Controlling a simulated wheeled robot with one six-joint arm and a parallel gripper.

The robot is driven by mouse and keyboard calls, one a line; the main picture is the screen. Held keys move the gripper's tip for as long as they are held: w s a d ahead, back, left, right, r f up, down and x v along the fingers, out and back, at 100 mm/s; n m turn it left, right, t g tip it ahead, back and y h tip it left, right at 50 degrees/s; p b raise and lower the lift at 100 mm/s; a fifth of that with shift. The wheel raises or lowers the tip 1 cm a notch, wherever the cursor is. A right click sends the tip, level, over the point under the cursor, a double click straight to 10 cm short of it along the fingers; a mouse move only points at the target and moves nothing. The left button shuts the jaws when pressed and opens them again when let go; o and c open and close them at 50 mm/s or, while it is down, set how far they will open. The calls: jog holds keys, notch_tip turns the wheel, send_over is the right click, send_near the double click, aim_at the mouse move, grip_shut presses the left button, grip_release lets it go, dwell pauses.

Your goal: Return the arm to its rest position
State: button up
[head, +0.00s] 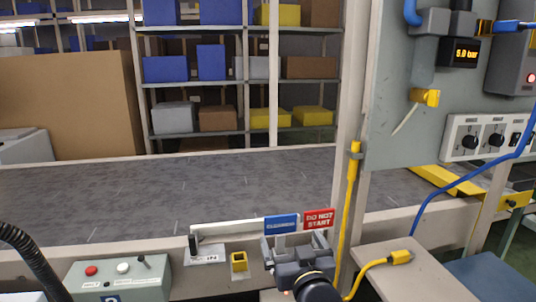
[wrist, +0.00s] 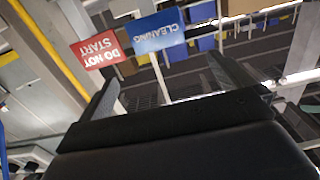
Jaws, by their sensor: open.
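My gripper (head: 294,242) is low in front of the conveyor's near edge in the head view, with my arm coming up from the bottom. Its two fingers are spread apart in the wrist view (wrist: 168,88). A blue sign reading CLEANING (head: 282,223) and a red DO NOT START sign (head: 319,219) stand just above and behind the fingers. The wrist view shows the blue sign (wrist: 160,30) and the red sign (wrist: 96,50) upside down. Their pale stems run down into the space by the fingers; whether they touch cannot be told.
A control box (head: 118,279) with red and white buttons is at lower left. The grey conveyor belt (head: 150,195) runs across behind. At right are a yellow upright pipe (head: 350,205), a grey panel with knobs (head: 485,138), and a small shelf (head: 405,270) with a yellow-ended cable.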

jog(key=w, duration=0.2)
jog(key=w+a, duration=0.1)
jog(key=w, duration=0.5)
jog(key=shift+a, duration=0.3)
notch_tip(320, 180, up, 5)
jog(key=p, duration=0.5)
send_over(281, 217)
jog(key=s, duration=0.1)
jog(key=shift+s+d+f+p, duration=0.1)
jog(key=shift+f+p, duration=0.1)
jog(key=shift+p, duration=0.1)
